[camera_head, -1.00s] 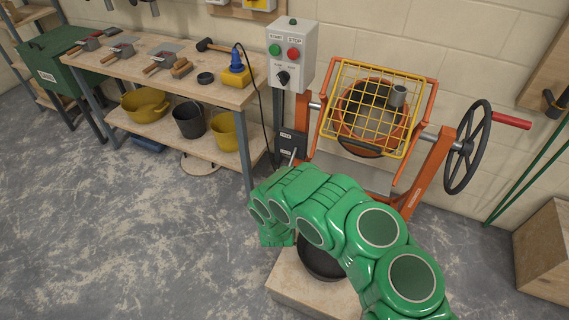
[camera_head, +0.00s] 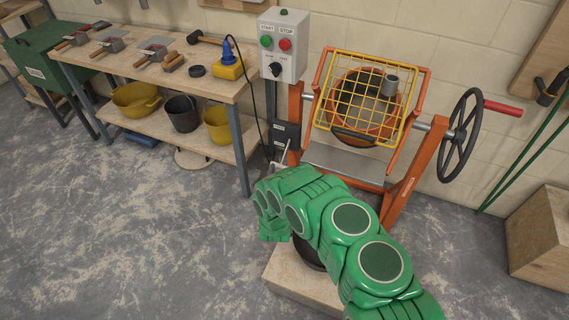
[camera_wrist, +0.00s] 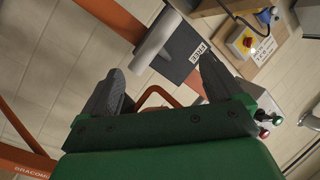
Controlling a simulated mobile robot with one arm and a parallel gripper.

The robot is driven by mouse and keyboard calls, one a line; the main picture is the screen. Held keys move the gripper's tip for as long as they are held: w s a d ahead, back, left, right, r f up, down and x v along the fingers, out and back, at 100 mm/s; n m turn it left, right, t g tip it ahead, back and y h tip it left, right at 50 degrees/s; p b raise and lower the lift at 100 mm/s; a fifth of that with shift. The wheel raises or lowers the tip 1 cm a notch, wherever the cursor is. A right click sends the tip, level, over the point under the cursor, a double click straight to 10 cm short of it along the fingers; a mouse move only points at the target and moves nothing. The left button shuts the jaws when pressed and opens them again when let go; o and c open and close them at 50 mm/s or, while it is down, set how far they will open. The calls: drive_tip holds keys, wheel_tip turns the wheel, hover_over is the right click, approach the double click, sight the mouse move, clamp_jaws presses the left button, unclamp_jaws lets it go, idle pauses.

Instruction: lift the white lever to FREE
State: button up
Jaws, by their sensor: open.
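The white lever (camera_wrist: 156,40) shows in the wrist view as a pale rod slanting across a dark plate (camera_wrist: 181,57) that bears a partly readable label, apparently FREE. In the head view the dark plate (camera_head: 286,135) is on the left post of the orange mixer frame, with the small pale lever (camera_head: 285,150) at its lower edge. My gripper (camera_wrist: 158,70) is open, with its two dark fingers apart. The lever's near end appears in the gap between them, beyond the tips; contact cannot be told. In the head view my green arm hides most of the gripper.
The control box (camera_head: 283,45) is above the plate. The orange frame (camera_head: 403,190) holds a drum under a yellow grid (camera_head: 366,98); a black handwheel (camera_head: 461,135) is at its right. A workbench (camera_head: 150,62) stands left. A pale block (camera_head: 300,280) lies below my arm. Floor at left is clear.

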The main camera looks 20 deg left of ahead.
sight(285, 153)
drive_tip(key=w+a+f+n, duration=0.1)
drive_tip(key=w+n, duration=0.1)
drive_tip(key=w, duration=0.5)
drive_tip(key=shift+w+a, duration=0.35)
drive_tip(key=shift+a, duration=0.05)
idle(0.3)
drive_tip(key=shift+f, duration=0.1)
drive_tip(key=shift+c, duration=0.2)
